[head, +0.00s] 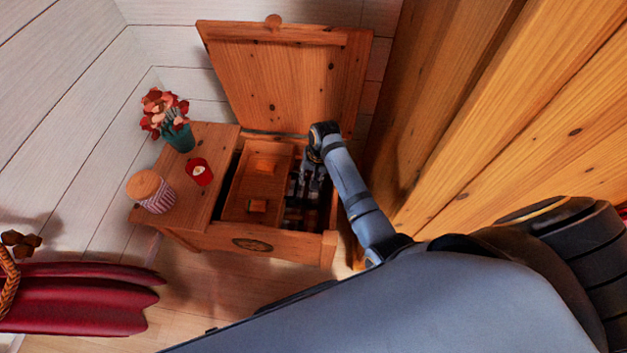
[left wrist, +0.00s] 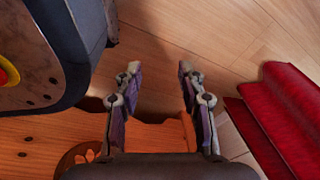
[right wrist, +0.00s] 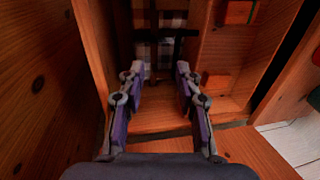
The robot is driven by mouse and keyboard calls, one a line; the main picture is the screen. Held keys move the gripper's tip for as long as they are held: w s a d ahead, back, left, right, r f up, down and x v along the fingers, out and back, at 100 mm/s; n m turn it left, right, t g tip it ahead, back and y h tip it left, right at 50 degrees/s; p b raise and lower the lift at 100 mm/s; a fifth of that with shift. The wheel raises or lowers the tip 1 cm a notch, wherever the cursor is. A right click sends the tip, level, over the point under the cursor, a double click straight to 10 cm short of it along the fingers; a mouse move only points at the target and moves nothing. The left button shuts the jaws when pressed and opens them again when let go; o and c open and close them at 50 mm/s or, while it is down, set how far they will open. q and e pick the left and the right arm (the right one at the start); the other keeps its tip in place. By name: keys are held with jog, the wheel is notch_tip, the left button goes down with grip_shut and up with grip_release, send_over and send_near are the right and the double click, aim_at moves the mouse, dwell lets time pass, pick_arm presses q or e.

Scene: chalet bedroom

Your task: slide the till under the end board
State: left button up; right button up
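The till (head: 236,205) is a shallow orange wooden tray with two small wooden blocks in it, inside the open chest (head: 290,245). It lies beside the end board (head: 205,142), the fixed top at the chest's left; whether any of it is under the board I cannot tell. In the right wrist view the till (right wrist: 222,55) is at the right. My right gripper (head: 312,180) reaches into the chest at the till's right side; it is open (right wrist: 158,72), with nothing seen gripped. Contact with the till is unclear. My left gripper (left wrist: 157,68) is open and empty over the floor by the chest.
A flower pot (head: 181,138), a red candle (head: 199,172) and a striped jar (head: 156,193) stand on the end board. The lid (head: 290,80) is raised. Checked cloth (right wrist: 165,50) lies in the chest. A red item (head: 80,300) is at the lower left, and wooden boards rise at the right.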

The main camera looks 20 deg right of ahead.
aim_at(296, 189)
pick_arm(q)
jog(key=shift+s+d, duration=0.15)
jog(key=shift+s, duration=0.15)
pick_arm(e)
jog(key=shift+a, duration=0.1)
pick_arm(q)
jog(key=w+d+r+b, duration=0.1)
jog(key=w+r+b, duration=0.2)
jog(key=w, duration=0.4)
jog(key=shift+b, duration=0.75)
pick_arm(e)
jog(key=shift+w+a+f, duration=0.55)
jog(key=shift+a+f, duration=0.1)
jog(key=shift+f, duration=1.05)
jog(key=shift+w+a+f, duration=0.55)
jog(key=shift+a+f, duration=0.15)
jog(key=shift+f, duration=1)
jog(key=shift+w+a+f, duration=0.55)
jog(key=shift+a+f, duration=0.1)
jog(key=shift+f, duration=1.05)
grip_shut()
